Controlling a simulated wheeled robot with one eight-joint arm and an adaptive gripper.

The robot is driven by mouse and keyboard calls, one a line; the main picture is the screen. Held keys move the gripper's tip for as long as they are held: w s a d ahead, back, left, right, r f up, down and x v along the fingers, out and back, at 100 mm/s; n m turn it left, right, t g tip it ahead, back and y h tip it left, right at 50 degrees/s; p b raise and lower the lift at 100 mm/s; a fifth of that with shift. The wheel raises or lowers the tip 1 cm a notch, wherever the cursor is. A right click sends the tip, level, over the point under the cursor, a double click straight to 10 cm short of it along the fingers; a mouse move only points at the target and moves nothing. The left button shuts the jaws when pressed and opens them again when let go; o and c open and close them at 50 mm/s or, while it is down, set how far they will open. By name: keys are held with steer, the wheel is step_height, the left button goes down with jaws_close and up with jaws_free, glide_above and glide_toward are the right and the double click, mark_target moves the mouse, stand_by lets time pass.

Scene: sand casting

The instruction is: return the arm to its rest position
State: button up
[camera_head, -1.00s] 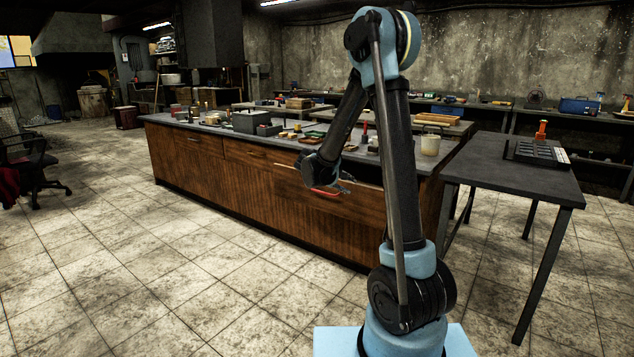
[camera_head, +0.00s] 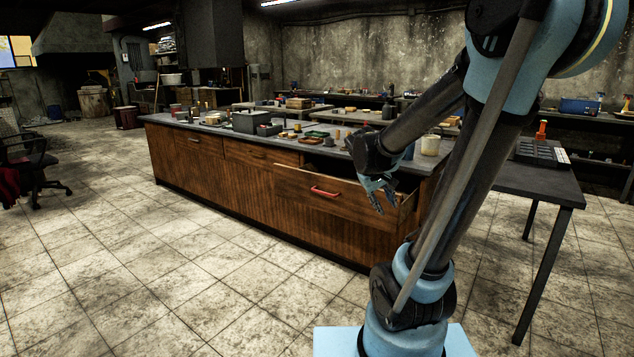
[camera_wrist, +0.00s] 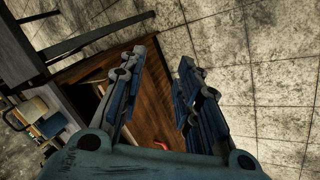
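My gripper (camera_head: 380,196) hangs in front of the right end of the wooden counter, fingers pointing down. In the wrist view my gripper (camera_wrist: 158,85) has its two blue fingers spread apart with nothing between them. The drawer (camera_head: 290,186) with a red handle (camera_head: 325,192) is pulled partly out of the counter. My gripper is to the right of the handle and apart from it. In the wrist view a bit of the red handle (camera_wrist: 161,146) shows low between the fingers. The inside of the drawer is mostly hidden.
The counter (camera_head: 200,160) carries a grey box (camera_head: 250,122), small tools and a pale pot (camera_head: 430,145). A dark table (camera_head: 540,185) with a black tray (camera_head: 541,153) stands at the right. An office chair (camera_head: 35,165) is at the far left. The tiled floor in front is clear.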

steer(key=s+a+f+m+g+y, duration=0.1)
steer(key=s+f+y, duration=0.1)
steer(key=s, duration=0.8)
steer(key=s+a+f+m+y, duration=0.1)
steer(key=s+f, duration=0.4)
steer(key=s, duration=0.6)
steer(key=shift+a+m+g+y, duration=0.25)
steer(key=shift+m+g+y, duration=0.15)
steer(key=shift+m+y, duration=0.35)
steer(key=shift+s+f, duration=0.1)
steer(key=shift+w+f, duration=0.2)
steer(key=shift+w, duration=0.25)
steer(key=shift+o, duration=0.3)
